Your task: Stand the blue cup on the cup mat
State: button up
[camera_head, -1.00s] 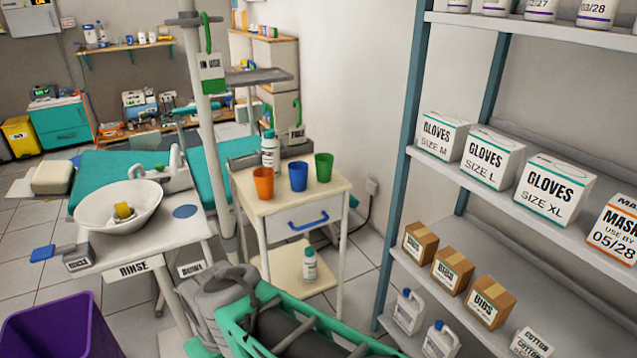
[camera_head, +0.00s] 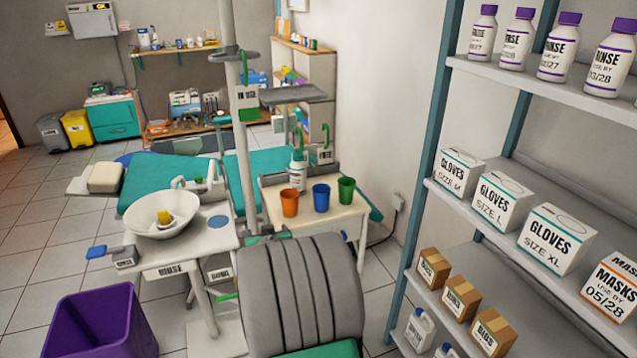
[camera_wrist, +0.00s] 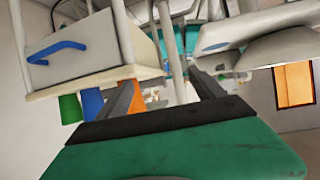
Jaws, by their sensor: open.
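The blue cup (camera_head: 321,198) stands upright on the white trolley top (camera_head: 292,218), between an orange cup (camera_head: 289,203) and a green cup (camera_head: 346,190). The blue round cup mat (camera_head: 217,221) lies bare on the white rinse stand, right of the basin. In the wrist view, which looks upside down, my gripper (camera_wrist: 165,92) is open with nothing between its fingers. The blue cup (camera_wrist: 92,103) shows there beyond the left finger, apart from it and partly hidden. My gripper is not visible in the head view.
A white basin (camera_head: 161,222) holding a yellow object stands left of the mat. A bottle (camera_head: 298,171) stands behind the orange cup. A pole (camera_head: 240,130) rises between stand and trolley. A stocked shelf (camera_head: 535,190) borders the right. A purple bin (camera_head: 100,325) stands front left.

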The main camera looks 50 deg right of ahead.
aim_at(321, 195)
jog(key=s+d+r+m+h+p, duration=0.1)
jog(key=s+d+r+m+h, duration=0.2)
jog(key=d, duration=0.4)
jog(key=s+d+r+h+p, duration=0.1)
jog(key=s+d+r+h, duration=0.15)
jog(key=s+d, duration=0.4)
jog(key=shift+h, duration=0.35)
jog(key=x, duration=0.8)
jog(key=shift+w+a+f, duration=0.1)
jog(key=shift+w+f, duration=0.15)
jog(key=shift+w, duration=0.3)
jog(key=shift+c, duration=0.5)
jog(key=shift+r, duration=0.1)
jog(key=c, duration=1.4)
